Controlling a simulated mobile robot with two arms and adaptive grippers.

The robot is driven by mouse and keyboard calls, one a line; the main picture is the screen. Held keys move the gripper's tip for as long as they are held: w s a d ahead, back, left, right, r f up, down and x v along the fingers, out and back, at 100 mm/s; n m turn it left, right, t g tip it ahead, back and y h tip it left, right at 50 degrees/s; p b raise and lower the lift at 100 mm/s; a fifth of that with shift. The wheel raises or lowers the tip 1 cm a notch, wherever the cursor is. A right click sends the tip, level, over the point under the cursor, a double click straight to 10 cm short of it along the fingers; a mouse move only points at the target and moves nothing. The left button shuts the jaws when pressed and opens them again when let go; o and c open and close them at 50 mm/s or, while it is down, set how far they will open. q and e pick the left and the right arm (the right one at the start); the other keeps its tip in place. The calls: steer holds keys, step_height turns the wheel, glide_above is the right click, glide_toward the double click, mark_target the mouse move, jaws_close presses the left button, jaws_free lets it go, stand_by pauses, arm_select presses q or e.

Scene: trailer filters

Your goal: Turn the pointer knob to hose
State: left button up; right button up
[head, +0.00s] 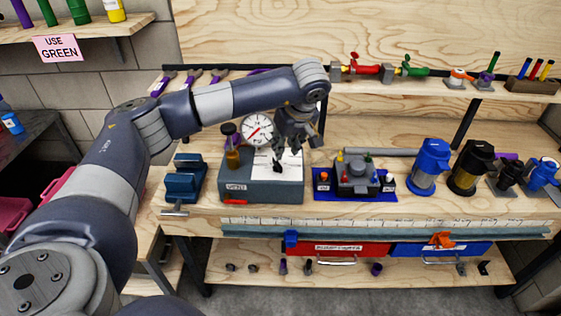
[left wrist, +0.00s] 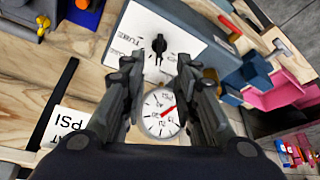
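The black pointer knob (left wrist: 159,45) sits on a white plate (left wrist: 146,28) on top of a grey box (head: 262,191). In the left wrist view it lies just beyond and between the fingertips. Lettering around it reads partly as "TUBE"; I cannot make out "hose" or tell which mark the knob points to. My left gripper (head: 288,150) is above the box in the head view, its fingers partly covering the knob area. In the left wrist view the gripper (left wrist: 156,64) is open, with nothing between its fingers. My right gripper is not in view.
A round dial gauge (head: 258,130) with a red needle stands behind the box. A blue vise-like block (head: 184,177) stands further left, and a blue tray (head: 325,194) with a grey device is on the right.

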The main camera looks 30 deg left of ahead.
mark_target(279, 165)
arm_select(q)
steer(key=p+x, duration=0.2)
steer(key=x, duration=0.8)
steer(key=shift+d, duration=0.15)
jaws_close()
